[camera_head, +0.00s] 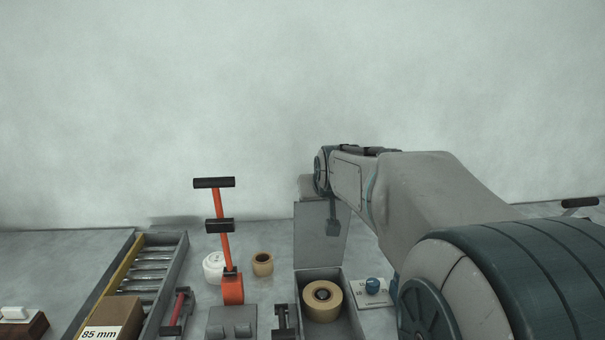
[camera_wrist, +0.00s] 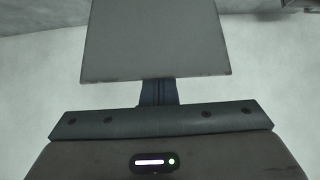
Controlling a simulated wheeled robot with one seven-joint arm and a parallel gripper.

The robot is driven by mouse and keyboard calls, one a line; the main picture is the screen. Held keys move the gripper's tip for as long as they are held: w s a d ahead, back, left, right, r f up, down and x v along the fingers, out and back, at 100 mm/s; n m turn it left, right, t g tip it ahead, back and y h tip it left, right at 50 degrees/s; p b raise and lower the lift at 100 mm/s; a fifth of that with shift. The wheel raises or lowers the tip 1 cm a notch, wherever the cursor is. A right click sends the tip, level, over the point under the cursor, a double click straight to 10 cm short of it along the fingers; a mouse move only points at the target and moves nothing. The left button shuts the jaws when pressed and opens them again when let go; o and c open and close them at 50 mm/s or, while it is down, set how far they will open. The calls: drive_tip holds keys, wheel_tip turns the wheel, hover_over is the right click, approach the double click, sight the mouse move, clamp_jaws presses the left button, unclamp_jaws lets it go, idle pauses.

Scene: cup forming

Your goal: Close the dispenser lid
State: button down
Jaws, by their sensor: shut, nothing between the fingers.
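The dispenser (camera_head: 356,318) is an open grey box holding a tan tape roll (camera_head: 323,301). Its lid (camera_head: 311,238) is a flat grey plate that stands upright at the back edge of the box. I cannot tell whether the fingers touch the lid.
A small panel with a blue knob (camera_head: 372,286) sits right of the dispenser. Left of it are a loose tan roll (camera_head: 263,264), a white roll (camera_head: 213,266) and an orange upright (camera_head: 224,245) with black bars. A roller conveyor (camera_head: 150,270) and a labelled box (camera_head: 108,322) lie further left.

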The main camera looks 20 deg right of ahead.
drive_tip(key=w+p, duration=0.1)
drive_tip(key=w+g+p, duration=0.1)
drive_tip(key=w+p, duration=0.1)
drive_tip(key=p, duration=0.1)
drive_tip(key=shift+d+r+g, duration=0.25)
drive_tip(key=shift+d+g, duration=0.05)
drive_tip(key=shift+d, duration=0.05)
drive_tip(key=shift+r, duration=0.1)
